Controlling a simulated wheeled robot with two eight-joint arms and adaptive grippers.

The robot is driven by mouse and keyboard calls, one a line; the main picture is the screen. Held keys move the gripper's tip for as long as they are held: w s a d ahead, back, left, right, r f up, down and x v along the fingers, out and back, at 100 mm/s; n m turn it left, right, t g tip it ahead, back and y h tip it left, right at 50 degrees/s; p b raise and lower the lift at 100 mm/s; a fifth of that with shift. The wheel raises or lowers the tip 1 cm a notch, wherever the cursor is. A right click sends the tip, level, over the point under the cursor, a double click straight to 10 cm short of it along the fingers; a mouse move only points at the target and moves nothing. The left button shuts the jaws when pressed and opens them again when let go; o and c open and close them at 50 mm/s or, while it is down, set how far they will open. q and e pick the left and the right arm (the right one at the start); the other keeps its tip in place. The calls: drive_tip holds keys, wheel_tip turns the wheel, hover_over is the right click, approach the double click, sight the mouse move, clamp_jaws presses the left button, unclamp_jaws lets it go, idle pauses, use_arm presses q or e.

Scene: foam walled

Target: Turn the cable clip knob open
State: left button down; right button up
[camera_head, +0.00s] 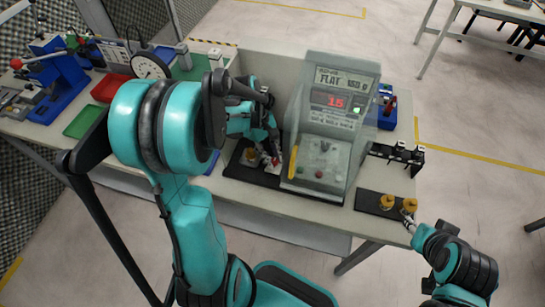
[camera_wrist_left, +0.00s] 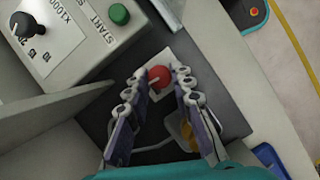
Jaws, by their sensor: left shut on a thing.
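A round red knob (camera_wrist_left: 158,76) on a white square plate sits on a dark base (camera_wrist_left: 225,112). My left gripper (camera_wrist_left: 160,80) has its two fingers on either side of the red knob and is shut on it. In the head view my left gripper (camera_head: 272,163) reaches down to the dark base (camera_head: 240,170), left of the grey control box. A yellow knob (camera_head: 251,154) stands on the same base, and in the wrist view (camera_wrist_left: 187,130) it is partly hidden by a finger. My right gripper (camera_head: 408,220) is beside a yellow knob (camera_head: 409,205) at the right; its fingers are too small to read.
The grey control box (camera_head: 330,125) with a red display stands between the arms. A second dark plate (camera_head: 370,200) carries another yellow knob (camera_head: 387,201). Black clips (camera_head: 397,153) line the right edge. A dial gauge (camera_head: 150,66) and trays stand at the left.

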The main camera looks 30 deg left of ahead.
use_arm(q)
drive_tip(key=n+t, duration=0.1)
drive_tip(key=n, duration=0.1)
drive_tip(key=n+t, duration=0.1)
drive_tip(key=n, duration=0.2)
drive_tip(key=shift+s, duration=0.2)
drive_tip(key=n+t, duration=0.1)
drive_tip(key=n, duration=0.1)
drive_tip(key=n+y, duration=0.1)
drive_tip(key=n, duration=0.2)
drive_tip(key=shift+s+d+t, duration=0.1)
drive_tip(key=shift+t, duration=0.3)
drive_tip(key=c, duration=1.3)
unclamp_jaws()
drive_tip(key=v, duration=1.2)
